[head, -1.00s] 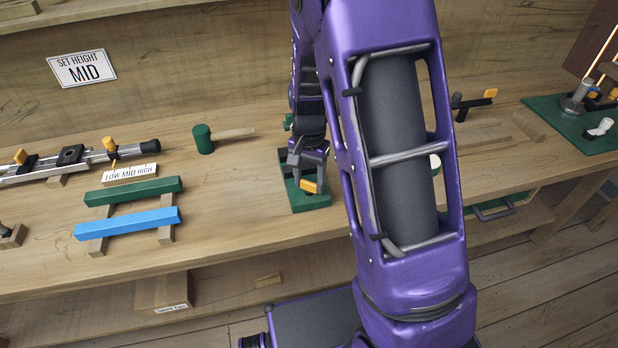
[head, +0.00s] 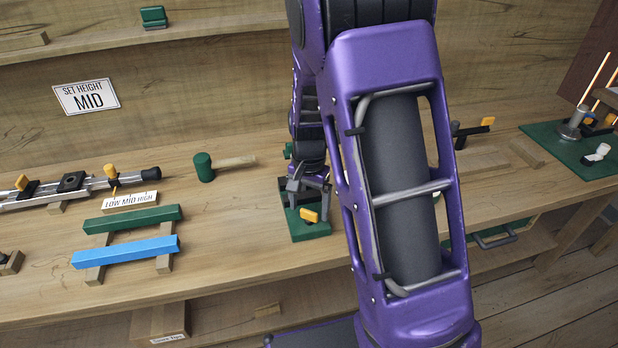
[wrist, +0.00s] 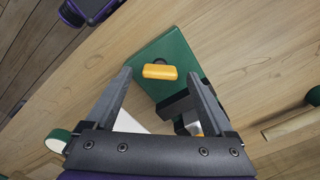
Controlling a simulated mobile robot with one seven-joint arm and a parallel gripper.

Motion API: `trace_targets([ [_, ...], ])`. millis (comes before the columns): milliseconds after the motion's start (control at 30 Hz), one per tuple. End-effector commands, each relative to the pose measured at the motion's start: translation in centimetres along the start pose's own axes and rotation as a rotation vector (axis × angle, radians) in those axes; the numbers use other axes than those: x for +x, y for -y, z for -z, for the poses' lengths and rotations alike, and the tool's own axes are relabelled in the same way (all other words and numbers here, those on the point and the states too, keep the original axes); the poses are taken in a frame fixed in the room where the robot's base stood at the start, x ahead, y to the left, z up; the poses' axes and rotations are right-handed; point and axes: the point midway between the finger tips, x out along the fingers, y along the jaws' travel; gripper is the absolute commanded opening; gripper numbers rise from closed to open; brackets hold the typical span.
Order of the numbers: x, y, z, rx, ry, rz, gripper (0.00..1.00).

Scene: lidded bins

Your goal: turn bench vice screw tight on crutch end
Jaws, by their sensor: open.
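The bench vice is a small green-based fixture (head: 322,228) with a yellow handle (head: 309,215), on the workbench at the centre. In the wrist view its green plate (wrist: 165,47) and yellow handle (wrist: 160,72) lie ahead of my gripper (wrist: 160,78). The fingers are open on either side of the handle's line; I cannot tell whether they touch anything. Dark vice blocks (wrist: 178,106) are beside the right finger. In the head view my gripper (head: 308,188) is over the vice. A grey tube with a black end (head: 150,173), perhaps the crutch, lies at left; no crutch end is clearly visible in the vice.
A green mallet (head: 203,166) lies left of the vice. Green (head: 135,219) and blue (head: 125,251) bars rest on wooden supports farther left. A green board (head: 570,150) with fittings is at far right. The bench between mallet and vice is clear.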

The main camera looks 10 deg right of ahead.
Motion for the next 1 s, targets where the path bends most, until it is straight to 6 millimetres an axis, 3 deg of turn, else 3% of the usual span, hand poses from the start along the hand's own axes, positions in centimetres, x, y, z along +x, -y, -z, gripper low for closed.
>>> trace_targets([
  [400, -10.0, 0.1, 0.1, -0.001, -0.004, 0.004, 0.88],
  [600, -14.0, 0.0, 0.0, 0.001, -0.003, 0.003, 0.88],
  [800, -16.0, 0.0, 0.0, 0.0, -0.001, 0.001, 0.88],
  [1000, -16.3, 0.0, 0.0, 0.0, 0.0, 0.0, 0.88],
])
